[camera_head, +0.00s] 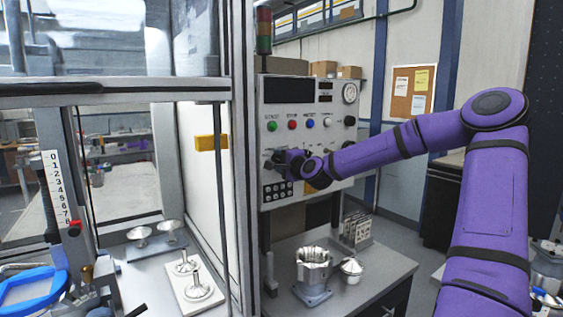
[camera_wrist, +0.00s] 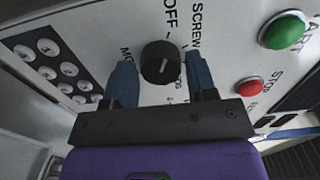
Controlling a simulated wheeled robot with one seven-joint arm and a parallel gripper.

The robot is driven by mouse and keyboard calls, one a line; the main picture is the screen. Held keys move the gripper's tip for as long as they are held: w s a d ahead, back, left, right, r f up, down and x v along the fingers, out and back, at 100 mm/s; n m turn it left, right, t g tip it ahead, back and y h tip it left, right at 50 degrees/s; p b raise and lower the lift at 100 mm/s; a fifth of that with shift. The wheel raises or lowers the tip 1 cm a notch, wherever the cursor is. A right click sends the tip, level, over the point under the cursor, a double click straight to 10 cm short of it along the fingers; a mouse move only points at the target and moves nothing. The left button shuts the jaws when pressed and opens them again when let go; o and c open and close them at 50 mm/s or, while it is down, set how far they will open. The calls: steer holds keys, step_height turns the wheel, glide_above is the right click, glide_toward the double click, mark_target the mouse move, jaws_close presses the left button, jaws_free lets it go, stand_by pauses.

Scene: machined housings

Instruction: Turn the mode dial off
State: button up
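The mode dial (camera_wrist: 162,62) is a round black knob with a pale mark on its face, on the light panel in the wrist view. OFF and SCREW are printed near it; other lettering is partly covered. My gripper (camera_wrist: 160,66) has its two blue fingers on either side of the dial, with a visible gap on each side, so it is open and holds nothing. In the head view my gripper (camera_head: 279,161) is at the panel's lower left, and it and the wrist hide the dial there.
The control panel (camera_head: 335,118) carries a green start button (camera_wrist: 286,29), a red stop button (camera_wrist: 249,87), more buttons and a gauge. Below, a metal housing (camera_head: 313,272) stands on the bench.

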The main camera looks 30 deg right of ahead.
steer(key=shift+o, duration=0.8)
steer(key=s, duration=1)
steer(key=shift+s+d, duration=0.2)
steer(key=shift+s, duration=0.2)
